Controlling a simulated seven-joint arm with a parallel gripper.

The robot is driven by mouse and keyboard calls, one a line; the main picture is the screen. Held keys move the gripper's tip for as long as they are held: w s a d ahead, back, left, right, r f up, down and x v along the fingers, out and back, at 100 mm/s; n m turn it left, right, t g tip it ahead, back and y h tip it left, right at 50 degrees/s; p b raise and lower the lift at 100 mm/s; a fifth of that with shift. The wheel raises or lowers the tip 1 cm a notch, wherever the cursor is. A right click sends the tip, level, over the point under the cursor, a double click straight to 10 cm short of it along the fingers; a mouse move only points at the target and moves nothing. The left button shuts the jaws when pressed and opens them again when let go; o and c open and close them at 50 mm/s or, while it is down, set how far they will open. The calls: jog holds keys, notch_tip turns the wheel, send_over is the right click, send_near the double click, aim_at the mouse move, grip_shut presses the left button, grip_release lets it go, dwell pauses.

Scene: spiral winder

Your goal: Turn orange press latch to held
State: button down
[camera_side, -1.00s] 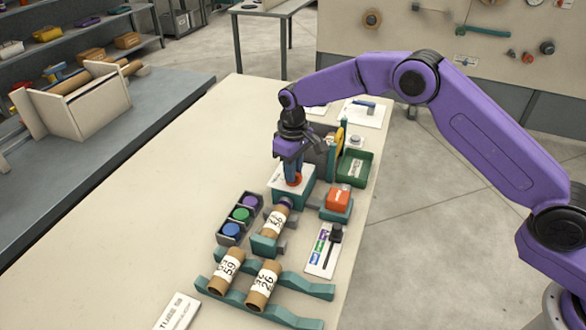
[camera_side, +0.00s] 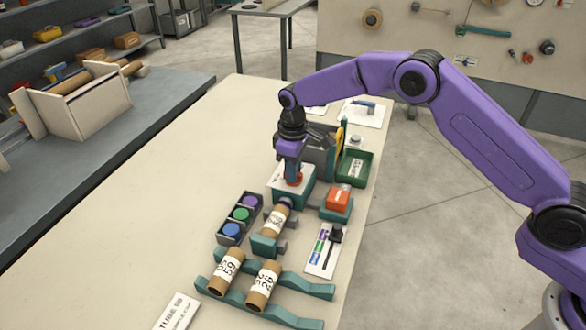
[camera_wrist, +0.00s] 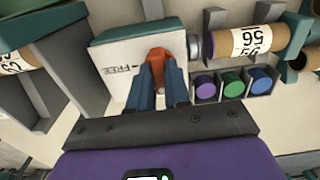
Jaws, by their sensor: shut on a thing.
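The orange press latch (camera_wrist: 160,54) sits on the white top plate (camera_wrist: 118,74) of a teal block. The plate is printed with the word FREE and an arrow, seen in the wrist view. My gripper (camera_wrist: 161,80) points down with its blue fingers on either side of the latch, shut on it. In the side view my gripper (camera_side: 293,172) stands over the block, and a little of the orange latch (camera_side: 294,182) shows below the fingertips. Part of the plate's markings may be hidden by the fingers.
A numbered cardboard tube (camera_side: 277,218) lies in line with the block. Purple, green and blue caps sit in a dark tray (camera_side: 227,240) beside it. Two tubes rest on a teal rack (camera_side: 314,290) in front. An orange block (camera_side: 338,201) and green bin (camera_side: 368,167) stand right.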

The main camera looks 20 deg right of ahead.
jog(key=shift+r, duration=0.1)
jog(key=c, duration=1.1)
grip_release()
jog(key=shift+r, duration=8.7)
